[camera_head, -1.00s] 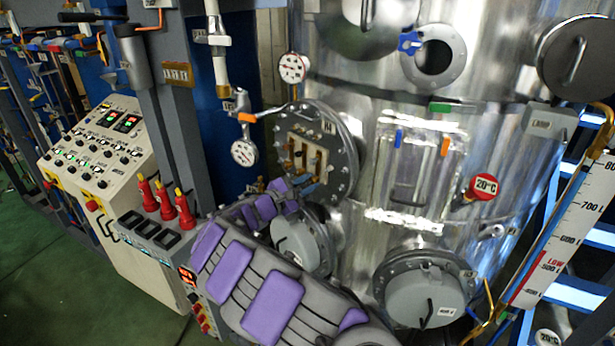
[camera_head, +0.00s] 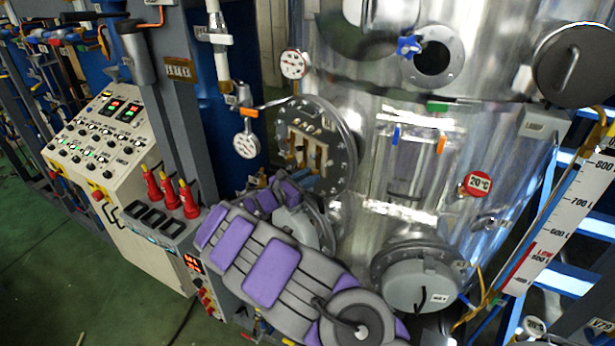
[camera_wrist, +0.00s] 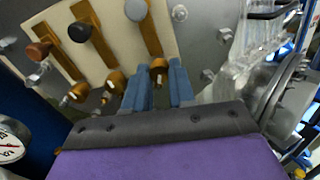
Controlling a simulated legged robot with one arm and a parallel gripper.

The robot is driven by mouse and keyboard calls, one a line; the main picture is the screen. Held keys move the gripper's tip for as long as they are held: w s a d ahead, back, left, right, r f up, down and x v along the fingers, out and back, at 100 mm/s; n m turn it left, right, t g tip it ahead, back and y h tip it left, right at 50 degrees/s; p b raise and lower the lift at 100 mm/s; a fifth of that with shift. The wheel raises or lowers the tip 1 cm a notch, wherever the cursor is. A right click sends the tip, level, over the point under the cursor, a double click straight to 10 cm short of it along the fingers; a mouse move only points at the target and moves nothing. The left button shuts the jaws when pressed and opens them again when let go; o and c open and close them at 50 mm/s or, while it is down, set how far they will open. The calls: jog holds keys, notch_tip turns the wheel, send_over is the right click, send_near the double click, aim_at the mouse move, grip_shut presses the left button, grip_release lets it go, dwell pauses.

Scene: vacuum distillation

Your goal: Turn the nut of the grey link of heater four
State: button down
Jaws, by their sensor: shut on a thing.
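The open heater terminal plate (camera_head: 345,168) is round, with a cream panel and copper links, on the steel vessel. In the wrist view the cream panel (camera_wrist: 60,18) carries three copper links with brown (camera_wrist: 38,51), dark (camera_wrist: 80,32) and light grey (camera_wrist: 136,10) knobs. The grey-knobbed link (camera_wrist: 150,38) runs down to a copper nut (camera_wrist: 158,65). My gripper (camera_wrist: 158,78) has its two blue fingers on either side of this nut and is shut on it. Other copper nuts (camera_wrist: 77,92) show to the left. In the head view my arm partly hides the plate's lower edge.
A pressure gauge (camera_head: 246,146) hangs left of the plate; it also shows in the wrist view (camera_wrist: 12,140). A closed grey round cover (camera_head: 420,285) is at lower right. A control box with red handles (camera_head: 172,192) stands left of my arm.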

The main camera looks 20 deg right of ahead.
jog(key=shift+f, duration=0.2)
jog(key=c, duration=1.3)
grip_release()
jog(key=shift+o, duration=1.4)
jog(key=shift+w, duration=0.2)
jog(key=shift+o, duration=0.4)
jog(key=shift+a, duration=0.1)
jog(key=shift+s+r, duration=0.2)
jog(key=shift+a, duration=0.1)
jog(key=b+v, duration=0.2)
jog(key=v, duration=1.5)
jog(key=shift+a+b, duration=0.15)
jog(key=shift+b, duration=0.25)
